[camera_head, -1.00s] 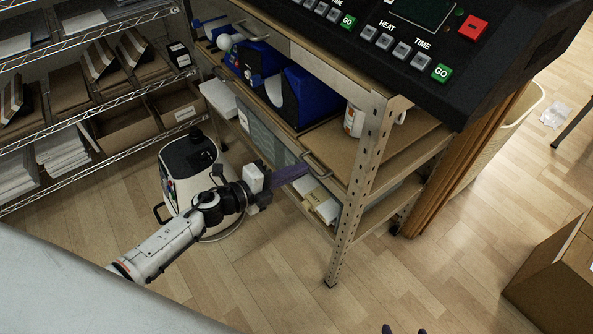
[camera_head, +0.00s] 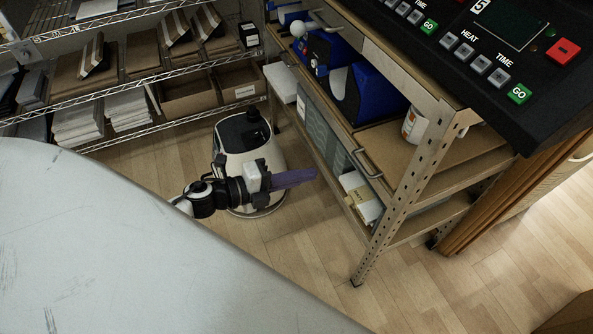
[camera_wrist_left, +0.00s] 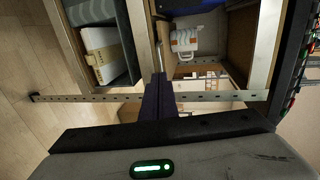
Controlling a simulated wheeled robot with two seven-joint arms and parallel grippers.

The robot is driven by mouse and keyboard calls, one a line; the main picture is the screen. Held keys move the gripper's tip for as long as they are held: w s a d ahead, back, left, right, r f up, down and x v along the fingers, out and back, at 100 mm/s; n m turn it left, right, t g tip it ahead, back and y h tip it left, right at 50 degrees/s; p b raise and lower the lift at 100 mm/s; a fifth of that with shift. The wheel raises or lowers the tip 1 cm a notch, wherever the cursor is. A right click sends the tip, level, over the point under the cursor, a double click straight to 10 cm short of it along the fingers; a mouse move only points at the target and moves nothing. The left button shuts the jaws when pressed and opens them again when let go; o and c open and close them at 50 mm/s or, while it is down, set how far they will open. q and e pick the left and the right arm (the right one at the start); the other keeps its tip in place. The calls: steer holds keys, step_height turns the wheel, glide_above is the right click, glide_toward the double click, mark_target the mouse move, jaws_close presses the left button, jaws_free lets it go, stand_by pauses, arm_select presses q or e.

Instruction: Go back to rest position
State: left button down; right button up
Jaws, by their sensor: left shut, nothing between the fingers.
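My left gripper (camera_head: 314,174) is in the middle of the head view, with purple fingers shut and nothing between them. It points right, towards the wooden shelf unit (camera_head: 428,163), in front of a white and black round machine on the floor. In the left wrist view its fingers (camera_wrist_left: 158,82) also show shut, in front of the shelf unit. My right gripper is not in view. A patterned white mug (camera_wrist_left: 184,40) stands inside the shelf in the left wrist view; in the head view a white mug (camera_head: 413,125) is partly hidden behind the shelf's post.
The press control panel (camera_head: 500,55) sits on top of the shelf unit. A wire rack (camera_head: 150,75) with boxes and paper stands at the back left. Wooden floor (camera_head: 300,240) is free in front of the unit.

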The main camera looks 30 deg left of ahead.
arm_select(q)
steer(key=shift+v, duration=0.85)
steer(key=s+d+f+n+g+y, duration=0.2)
steer(key=s+f+n, duration=0.4)
steer(key=n, duration=0.5)
steer(key=s+d+f+n+g+y, duration=0.2)
steer(key=s+d+f+n+y, duration=0.2)
steer(key=s+n, duration=0.6)
step_height(320, 180, down, 3)
steer(key=shift+s+d+r+n, duration=0.1)
steer(key=shift+s+d+n, duration=0.15)
steer(key=shift+d+n, duration=0.75)
steer(key=shift+d, duration=0.15)
